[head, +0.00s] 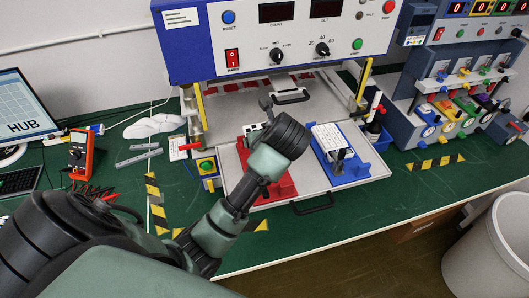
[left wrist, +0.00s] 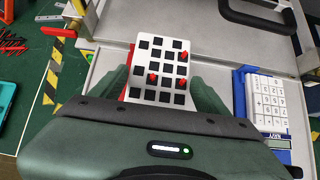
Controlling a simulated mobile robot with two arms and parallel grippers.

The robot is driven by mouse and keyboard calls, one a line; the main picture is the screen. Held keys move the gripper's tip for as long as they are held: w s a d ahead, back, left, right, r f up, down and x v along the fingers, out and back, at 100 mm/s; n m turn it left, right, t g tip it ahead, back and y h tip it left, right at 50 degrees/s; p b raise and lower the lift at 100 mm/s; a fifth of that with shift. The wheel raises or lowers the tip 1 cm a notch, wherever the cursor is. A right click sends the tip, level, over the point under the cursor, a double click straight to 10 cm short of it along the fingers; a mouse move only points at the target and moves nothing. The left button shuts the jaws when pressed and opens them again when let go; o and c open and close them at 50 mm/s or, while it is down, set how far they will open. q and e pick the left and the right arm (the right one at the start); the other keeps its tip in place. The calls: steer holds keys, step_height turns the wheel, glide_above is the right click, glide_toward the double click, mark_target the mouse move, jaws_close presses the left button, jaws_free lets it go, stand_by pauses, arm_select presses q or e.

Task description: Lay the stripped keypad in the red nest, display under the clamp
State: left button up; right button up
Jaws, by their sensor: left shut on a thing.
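The stripped keypad (left wrist: 162,70) is a white plate with rows of dark square openings, held between the two fingers of my left gripper (left wrist: 163,92). In the head view only a small part of the keypad (head: 254,130) shows beyond my left wrist. The red nest (head: 283,187) lies on the grey tray, below and partly behind my left gripper. I cannot tell whether the keypad touches the nest. The keypad's display and the red nest's clamp are not clearly visible. My right gripper is not in view.
A blue nest (head: 376,169) to the right holds a white keypad (head: 331,139). The blue and white tester (head: 290,35) stands behind the tray (head: 228,168). A grey bin (head: 490,250) stands at the right.

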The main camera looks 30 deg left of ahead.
arm_select(q)
steer(key=shift+s+f, duration=0.1)
steer(key=shift+f, duration=0.7)
step_height(320, 180, down, 4)
steer(key=shift+a+f+p, duration=0.1)
steer(key=shift+f+p, duration=0.1)
steer(key=shift+p, duration=0.15)
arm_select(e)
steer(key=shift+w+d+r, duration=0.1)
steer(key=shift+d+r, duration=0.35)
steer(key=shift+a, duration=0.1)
arm_select(q)
steer(key=o, duration=1.5)
steer(key=shift+f, duration=0.1)
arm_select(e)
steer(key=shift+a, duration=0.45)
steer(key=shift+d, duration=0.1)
